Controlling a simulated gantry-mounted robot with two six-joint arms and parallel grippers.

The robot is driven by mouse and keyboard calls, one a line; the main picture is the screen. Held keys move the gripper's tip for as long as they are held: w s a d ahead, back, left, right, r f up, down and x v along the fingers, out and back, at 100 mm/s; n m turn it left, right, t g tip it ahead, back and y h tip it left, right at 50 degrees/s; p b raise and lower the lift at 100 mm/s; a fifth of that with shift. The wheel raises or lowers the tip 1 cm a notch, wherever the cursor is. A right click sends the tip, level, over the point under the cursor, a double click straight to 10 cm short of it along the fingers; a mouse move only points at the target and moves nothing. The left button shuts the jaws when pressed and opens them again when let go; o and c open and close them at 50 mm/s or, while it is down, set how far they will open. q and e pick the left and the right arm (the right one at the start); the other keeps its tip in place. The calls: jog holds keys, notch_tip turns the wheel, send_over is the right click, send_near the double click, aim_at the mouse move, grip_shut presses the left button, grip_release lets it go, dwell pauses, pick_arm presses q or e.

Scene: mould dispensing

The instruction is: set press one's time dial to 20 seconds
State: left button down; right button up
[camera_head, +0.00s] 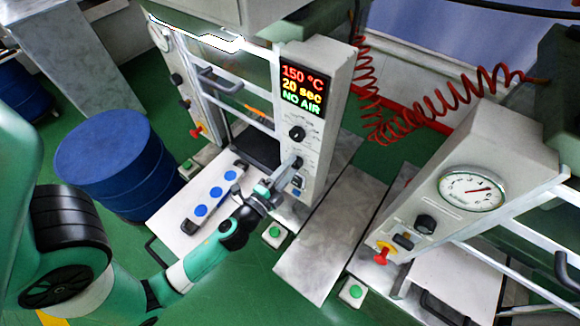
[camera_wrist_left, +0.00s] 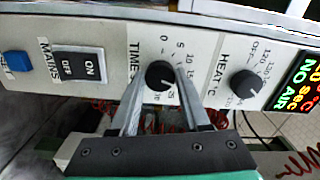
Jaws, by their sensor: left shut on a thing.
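Press one's control panel (camera_head: 312,115) stands upright in the middle of the head view. Its display (camera_head: 303,87) reads 150 °C, 20 sec and NO AIR. The black time dial (camera_wrist_left: 160,74), marked TIME, sits between the heat dial (camera_wrist_left: 245,84) and the mains switch (camera_wrist_left: 80,66) in the wrist view. My left gripper (camera_head: 290,165) reaches the panel from the lower left. Its fingers (camera_wrist_left: 158,85) are shut on the time dial, one on each side. The dial's pointer is hard to read, and part of the scale is hidden by the fingers. My right gripper is not in view.
A white tray (camera_head: 170,218) with several blue discs lies left of the gripper. A blue drum (camera_head: 105,150) stands further left. A second press with a round gauge (camera_head: 472,191) stands at the right. A red coiled hose (camera_head: 440,105) hangs behind.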

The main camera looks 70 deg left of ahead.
pick_arm(q)
jog(key=shift+m, duration=1)
jog(key=shift+c, duration=1.8)
grip_release()
jog(key=b+v, duration=0.6)
jog(key=v, duration=0.5)
jog(key=shift+s+d, duration=0.2)
jog(key=shift+d, duration=0.05)
